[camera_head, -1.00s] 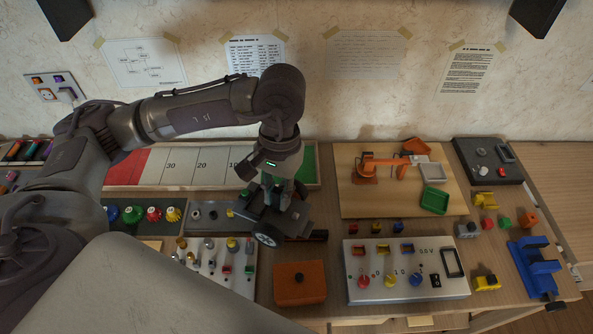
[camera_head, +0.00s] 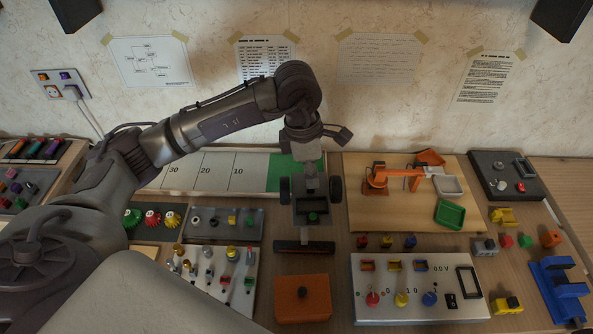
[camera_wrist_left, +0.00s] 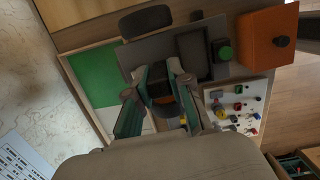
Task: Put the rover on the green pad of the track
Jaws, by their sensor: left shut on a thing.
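The rover (camera_head: 312,217) is a dark grey vehicle with black wheels and a green part on top. My left gripper (camera_head: 311,184) is shut on it from above. In the head view the rover covers part of the track's green pad (camera_head: 284,172), at the right end of the track (camera_head: 203,171). Whether it touches anything beneath cannot be told. In the left wrist view the fingers (camera_wrist_left: 160,88) close on a dark and orange part of the rover (camera_wrist_left: 182,47), and the green pad (camera_wrist_left: 94,76) shows beside it. My right gripper is in neither view.
To the right is a wooden board (camera_head: 392,216) with a small orange arm model (camera_head: 377,177). Panels with knobs (camera_head: 217,268) stand at the left front.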

